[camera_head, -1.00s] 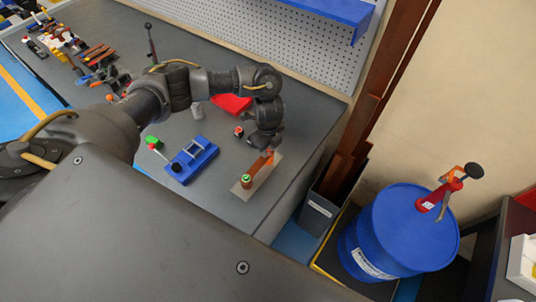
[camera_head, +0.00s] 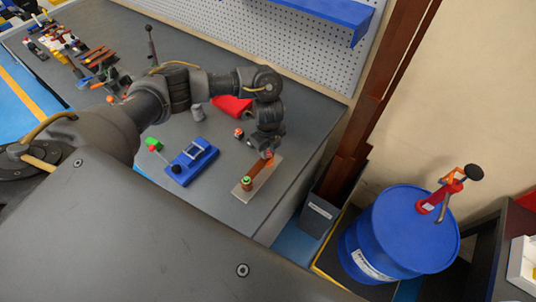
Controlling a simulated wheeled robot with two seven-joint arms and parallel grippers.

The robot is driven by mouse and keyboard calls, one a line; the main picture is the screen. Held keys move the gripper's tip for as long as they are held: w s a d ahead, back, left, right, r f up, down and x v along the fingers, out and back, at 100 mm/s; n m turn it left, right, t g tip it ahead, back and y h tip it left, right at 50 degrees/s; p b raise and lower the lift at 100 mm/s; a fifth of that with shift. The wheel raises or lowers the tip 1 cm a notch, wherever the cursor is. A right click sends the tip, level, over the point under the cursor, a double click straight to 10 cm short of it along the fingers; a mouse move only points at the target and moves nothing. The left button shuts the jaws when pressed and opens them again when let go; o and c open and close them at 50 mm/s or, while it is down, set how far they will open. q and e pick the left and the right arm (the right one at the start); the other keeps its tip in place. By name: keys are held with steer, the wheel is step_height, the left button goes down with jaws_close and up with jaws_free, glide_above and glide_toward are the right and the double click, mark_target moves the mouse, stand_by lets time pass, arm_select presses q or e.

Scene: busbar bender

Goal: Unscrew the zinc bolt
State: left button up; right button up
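My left arm comes in from the left, and its gripper (camera_head: 267,151) points down over the far end of a small grey plate near the bench's right edge. The plate (camera_head: 266,183) carries a copper-coloured bar (camera_head: 256,172). A bolt-like piece with a green top (camera_head: 247,181) stands at the near end of the bar. The gripper is at the far, orange end of the bar; its fingers are too small and dark to show whether they grip. I cannot tell which piece is the zinc bolt. My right gripper is not in view.
A blue bender-like fixture (camera_head: 192,161) stands left of the plate. A red cloth-like item (camera_head: 232,106) and a grey cylinder (camera_head: 197,112) lie behind it. Several tools crowd the bench's far left. A blue drum (camera_head: 402,232) stands on the floor at right.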

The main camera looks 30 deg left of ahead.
arm_select(q)
steer(key=shift+c, duration=0.2)
jaws_close()
steer(key=n+p, duration=0.1)
steer(key=p, duration=0.2)
steer(key=shift+s+r+n, duration=0.1)
steer(key=shift+r+n, duration=0.2)
steer(key=shift+n, duration=0.1)
steer(key=shift+f+n, duration=0.3)
steer(key=shift+n, duration=1.6)
steer(key=n, duration=0.5)
steer(key=shift+n, duration=0.4)
